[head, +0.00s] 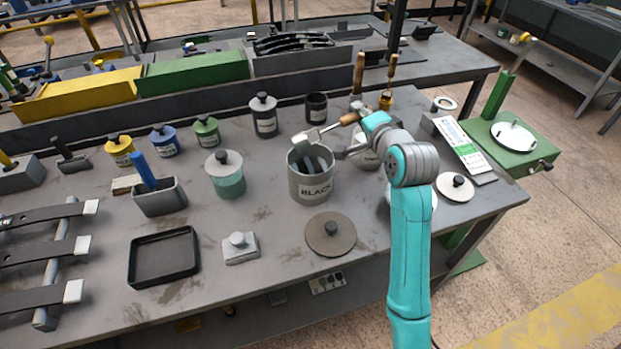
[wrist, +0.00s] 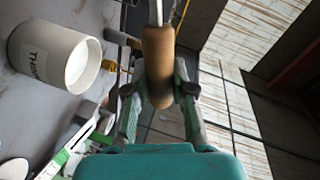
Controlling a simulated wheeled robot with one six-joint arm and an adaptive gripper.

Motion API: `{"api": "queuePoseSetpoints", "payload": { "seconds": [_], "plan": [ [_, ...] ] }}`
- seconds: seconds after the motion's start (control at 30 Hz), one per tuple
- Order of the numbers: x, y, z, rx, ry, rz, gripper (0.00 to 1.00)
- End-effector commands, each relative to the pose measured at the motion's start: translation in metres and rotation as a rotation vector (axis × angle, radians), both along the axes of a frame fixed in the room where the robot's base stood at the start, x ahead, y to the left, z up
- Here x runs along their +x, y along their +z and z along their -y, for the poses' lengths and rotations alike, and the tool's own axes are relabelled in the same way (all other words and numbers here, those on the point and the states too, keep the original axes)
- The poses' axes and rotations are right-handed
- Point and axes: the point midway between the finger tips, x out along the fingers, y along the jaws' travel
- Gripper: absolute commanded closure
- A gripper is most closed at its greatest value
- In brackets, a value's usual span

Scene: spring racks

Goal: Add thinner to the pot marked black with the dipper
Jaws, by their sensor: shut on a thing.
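The open grey pot marked BLACK (head: 312,190) stands on the bench in the middle of the head view, with dark grey shapes inside. My gripper (head: 357,117) is shut on the wooden handle of the dipper (head: 347,119). The dipper's metal end (head: 311,138) hangs above the black pot's rim, tilted. In the wrist view the fingers (wrist: 160,90) clasp the handle (wrist: 158,65) from both sides. The dipper's metal end is out of that view. An open white pot labelled THIN... (wrist: 48,50) lies left of the fingers there; its head view is mostly hidden by my arm.
A round brown-grey lid (head: 331,235) lies in front of the black pot. A lidded green-banded pot (head: 226,176) stands at left, a lidded grey pot (head: 264,118) and a small dark pot (head: 316,108) behind. The bench front has free room.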

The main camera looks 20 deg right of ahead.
Motion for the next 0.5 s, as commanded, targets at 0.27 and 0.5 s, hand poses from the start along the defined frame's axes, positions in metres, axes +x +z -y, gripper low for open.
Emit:
{"api": "queuePoseSetpoints", "payload": {
  "seconds": [0.27,0.5],
  "plan": [
    [0.000,0.007,-0.005,-0.055,0.001,0.003,1.00],
    [0.000,0.015,-0.011,-0.130,0.001,0.002,1.00]
  ]
}}
